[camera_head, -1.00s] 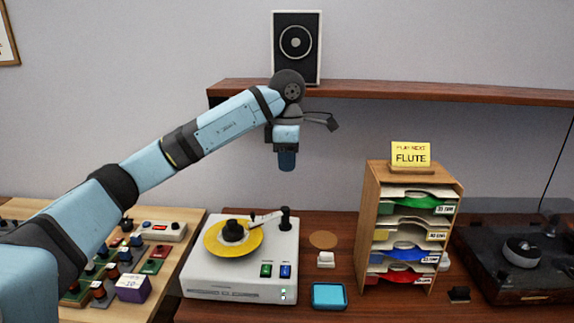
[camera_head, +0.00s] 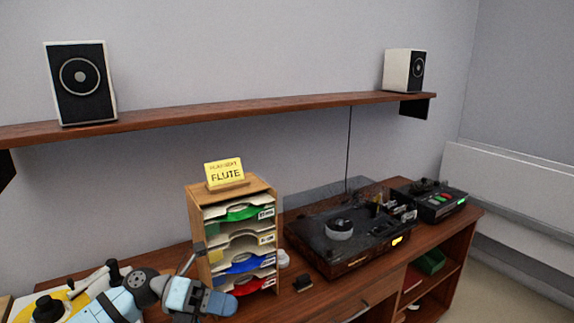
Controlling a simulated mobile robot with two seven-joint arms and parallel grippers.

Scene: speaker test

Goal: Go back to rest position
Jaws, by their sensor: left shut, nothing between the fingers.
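My left arm comes in at the lower left of the head view. Its gripper (camera_head: 222,302) is shut and empty, low in front of the bottom of the wooden record rack (camera_head: 197,238). I cannot tell whether it touches the rack. The white record player (camera_head: 88,277) with a yellow disc (camera_head: 78,290) is at the lower left, partly hidden by my arm. My right gripper is not in view.
A yellow FLUTE card (camera_head: 224,173) stands on the rack, which holds several sleeves. Right of it are a dark turntable (camera_head: 338,250) and a black device with lit buttons (camera_head: 434,199). A wall shelf (camera_head: 240,112) carries two speakers (camera_head: 82,85) (camera_head: 404,70).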

